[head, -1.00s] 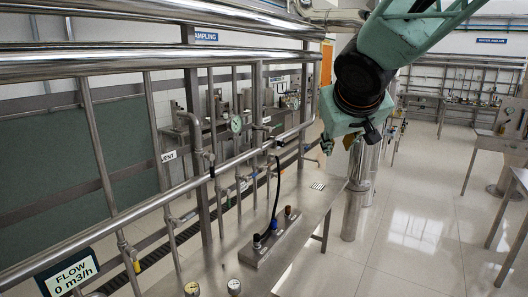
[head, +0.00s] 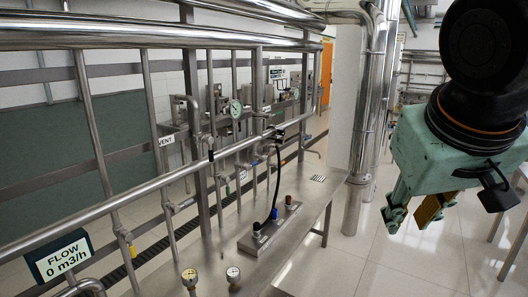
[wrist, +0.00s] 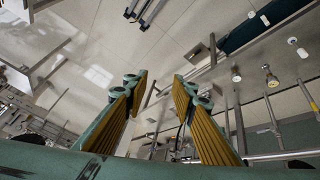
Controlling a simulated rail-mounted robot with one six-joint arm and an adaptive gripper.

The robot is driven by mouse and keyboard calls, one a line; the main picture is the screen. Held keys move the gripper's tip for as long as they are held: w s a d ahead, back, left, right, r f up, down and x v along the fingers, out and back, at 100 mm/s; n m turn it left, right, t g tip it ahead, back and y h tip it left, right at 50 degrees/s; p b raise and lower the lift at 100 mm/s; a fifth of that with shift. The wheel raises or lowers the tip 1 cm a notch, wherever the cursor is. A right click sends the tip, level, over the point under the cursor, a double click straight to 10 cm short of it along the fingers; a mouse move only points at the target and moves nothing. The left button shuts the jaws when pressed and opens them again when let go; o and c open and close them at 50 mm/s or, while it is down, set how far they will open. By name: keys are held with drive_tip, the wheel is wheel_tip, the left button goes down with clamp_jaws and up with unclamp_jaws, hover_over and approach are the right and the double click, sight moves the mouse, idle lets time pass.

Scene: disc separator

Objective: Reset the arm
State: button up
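My gripper (head: 412,212) is at the right of the head view, below the teal wrist housing, with fingertips pointing down and to the left. In the wrist view its two fingers (wrist: 157,86) with yellow ribbed pads stand well apart, and nothing is between them. It is open and empty, held in the air over the tiled floor, to the right of the steel bench (head: 311,205). It appears to touch nothing. Most of my arm lies outside the head view.
A small manifold block (head: 270,229) with a black hose (head: 275,185) sits on the bench. Horizontal steel pipes (head: 140,205) and several gauges are on the left. Vertical pipes (head: 368,100) rise behind the bench. The floor (head: 390,265) around my gripper is open.

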drive_tip(key=s+a+f+g+y+b, duration=0.1)
drive_tip(key=s+f, duration=0.3)
drive_tip(key=s, duration=0.4)
drive_tip(key=s+a+f+y+b, duration=0.1)
drive_tip(key=s+a+f+b, duration=0.1)
drive_tip(key=s, duration=0.5)
wheel_tip(320, 180, down, 2)
drive_tip(key=shift+s+a+f+g, duration=0.15)
drive_tip(key=shift+s+a+g, duration=0.25)
drive_tip(key=shift+a, duration=0.35)
drive_tip(key=shift+a, duration=0.1)
